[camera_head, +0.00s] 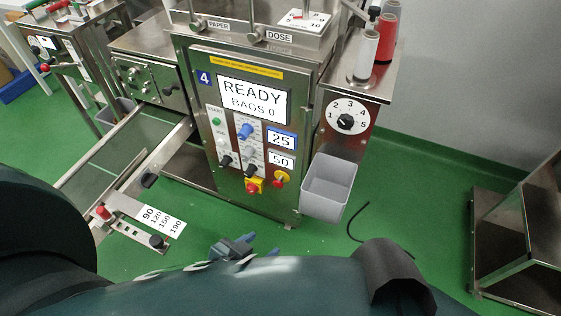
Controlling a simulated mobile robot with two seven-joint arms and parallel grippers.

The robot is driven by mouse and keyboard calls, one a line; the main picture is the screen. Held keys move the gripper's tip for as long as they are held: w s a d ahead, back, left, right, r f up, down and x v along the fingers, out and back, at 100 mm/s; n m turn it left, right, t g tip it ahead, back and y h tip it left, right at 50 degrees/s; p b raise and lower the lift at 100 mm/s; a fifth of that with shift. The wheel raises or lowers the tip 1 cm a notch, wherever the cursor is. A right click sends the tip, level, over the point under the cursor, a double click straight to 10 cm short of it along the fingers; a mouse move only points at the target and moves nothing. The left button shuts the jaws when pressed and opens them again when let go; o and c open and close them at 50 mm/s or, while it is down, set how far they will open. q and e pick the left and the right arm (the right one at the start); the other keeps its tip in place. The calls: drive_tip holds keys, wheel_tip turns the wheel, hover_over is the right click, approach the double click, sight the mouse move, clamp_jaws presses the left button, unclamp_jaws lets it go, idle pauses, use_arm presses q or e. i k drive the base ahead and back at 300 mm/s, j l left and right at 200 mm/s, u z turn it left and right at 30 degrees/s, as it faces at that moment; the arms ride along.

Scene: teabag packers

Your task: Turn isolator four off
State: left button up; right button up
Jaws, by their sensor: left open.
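The machine marked 4 (204,77) stands in the middle, its display reading READY, BAGS 0. Low on its front panel are two red-and-yellow controls. One is a red knob on a yellow square (253,186); the other, just right of it, is a red control with yellow (279,179). I cannot tell for sure which is the isolator, nor its setting. My left gripper (237,247) is open and empty, below and in front of the panel, apart from both controls. My own arm hides part of it. My right gripper is not in view.
A grey bin (326,186) hangs right of the panel, under a numbered dial (346,121). A conveyor (115,155) and a plate with a scale (160,216) reach out at left. A steel stand (517,235) is at far right.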

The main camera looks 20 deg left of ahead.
sight(251, 188)
drive_tip(key=u, duration=0.85)
